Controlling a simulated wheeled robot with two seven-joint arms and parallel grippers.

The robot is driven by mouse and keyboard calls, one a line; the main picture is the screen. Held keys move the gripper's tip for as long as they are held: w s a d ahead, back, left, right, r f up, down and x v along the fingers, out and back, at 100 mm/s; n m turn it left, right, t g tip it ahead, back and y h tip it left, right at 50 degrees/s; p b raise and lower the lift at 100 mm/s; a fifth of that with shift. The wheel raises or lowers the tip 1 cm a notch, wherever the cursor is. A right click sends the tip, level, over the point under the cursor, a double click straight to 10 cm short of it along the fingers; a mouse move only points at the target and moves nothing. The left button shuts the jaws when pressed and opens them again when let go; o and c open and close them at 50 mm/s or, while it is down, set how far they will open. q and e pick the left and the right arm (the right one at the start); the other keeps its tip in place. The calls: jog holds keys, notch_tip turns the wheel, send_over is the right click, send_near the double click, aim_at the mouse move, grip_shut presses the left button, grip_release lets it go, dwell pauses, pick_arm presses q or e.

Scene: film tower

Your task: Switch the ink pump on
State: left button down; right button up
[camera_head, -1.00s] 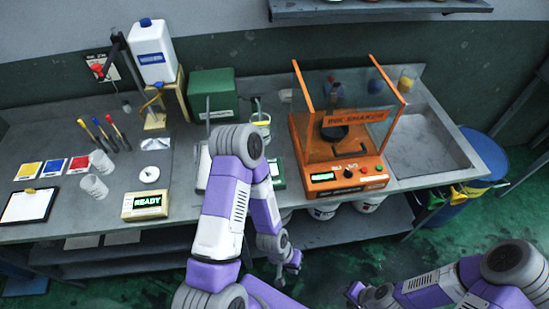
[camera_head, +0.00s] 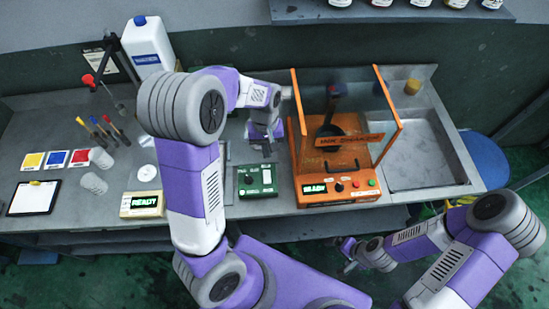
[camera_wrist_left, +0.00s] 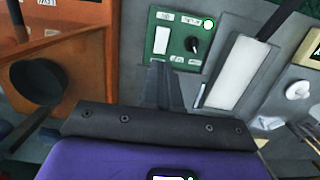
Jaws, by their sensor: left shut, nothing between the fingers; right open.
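A green control box (camera_head: 256,181) with a black knob and pale labels sits at the bench's front edge. In the left wrist view the green box (camera_wrist_left: 180,42) shows a white panel, the black knob and a round light-green spot. Its lettering is too small to read, so I cannot confirm it is the ink pump's. My left gripper (camera_head: 266,152) is shut and empty above the bench, just behind the box. Its fingers (camera_wrist_left: 165,85) point toward the box in the wrist view, apparently apart from it. My right gripper (camera_head: 348,254) is open, low in front of the bench.
The orange ink shaker (camera_head: 340,190) stands right of the box, with the sink (camera_head: 410,150) beyond it. A cream box reading READY (camera_head: 143,204) stands to the left. A white jug (camera_head: 148,46) stands at the back. My left arm hides part of the bench.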

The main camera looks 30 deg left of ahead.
pick_arm(q)
jog(key=b, duration=0.1)
send_near(267, 181)
jog(key=f, duration=0.5)
jog(key=shift+s+d+f, duration=0.2)
jog(key=shift+s, duration=0.1)
jog(key=shift+f, duration=0.7)
pick_arm(e)
jog(key=shift+s+f, duration=0.2)
jog(key=shift+f, duration=0.35)
pick_arm(q)
jog(key=shift+d, duration=0.1)
